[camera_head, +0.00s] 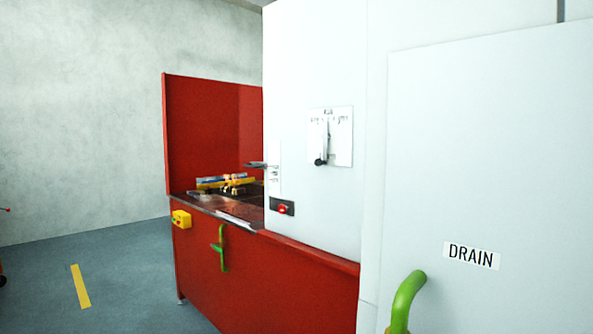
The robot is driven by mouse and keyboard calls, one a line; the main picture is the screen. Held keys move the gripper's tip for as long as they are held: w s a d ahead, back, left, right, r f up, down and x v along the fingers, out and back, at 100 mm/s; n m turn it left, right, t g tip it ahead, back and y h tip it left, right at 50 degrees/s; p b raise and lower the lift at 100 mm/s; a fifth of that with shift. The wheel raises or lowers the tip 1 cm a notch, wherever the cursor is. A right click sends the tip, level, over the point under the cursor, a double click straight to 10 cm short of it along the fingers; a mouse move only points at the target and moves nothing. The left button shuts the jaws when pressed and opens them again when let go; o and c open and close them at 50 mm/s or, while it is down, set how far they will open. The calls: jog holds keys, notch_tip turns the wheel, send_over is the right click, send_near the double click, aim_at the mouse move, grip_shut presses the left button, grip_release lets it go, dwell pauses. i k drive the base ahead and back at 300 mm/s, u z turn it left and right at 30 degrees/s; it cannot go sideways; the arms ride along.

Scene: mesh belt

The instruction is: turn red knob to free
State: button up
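A small red knob or button (283,209) sits on a dark plate on the white cabinet's face, low and near its left edge. It is too small to read its setting. A yellow box (181,218) is mounted on the red machine front further left; any knob on it is too small to make out. My gripper is not in view.
A white panel (330,136) carries a black-tipped lever pointing down. A green handle (408,298) stands out beside the DRAIN label (471,256). Another green handle (220,248) is on the red machine (290,285). Floor at left is mostly clear, with a yellow stripe (80,286).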

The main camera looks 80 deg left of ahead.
aim_at(282, 209)
jog(key=u, duration=2.9)
jog(key=i, duration=0.35)
jog(key=u, duration=1.1)
jog(key=i, duration=0.9)
jog(key=u, duration=0.45)
jog(key=i, duration=0.9)
jog(key=z, duration=0.6)
jog(key=i, duration=0.7)
jog(key=z, duration=1.3)
jog(key=i, duration=0.35)
jog(key=z, duration=0.3)
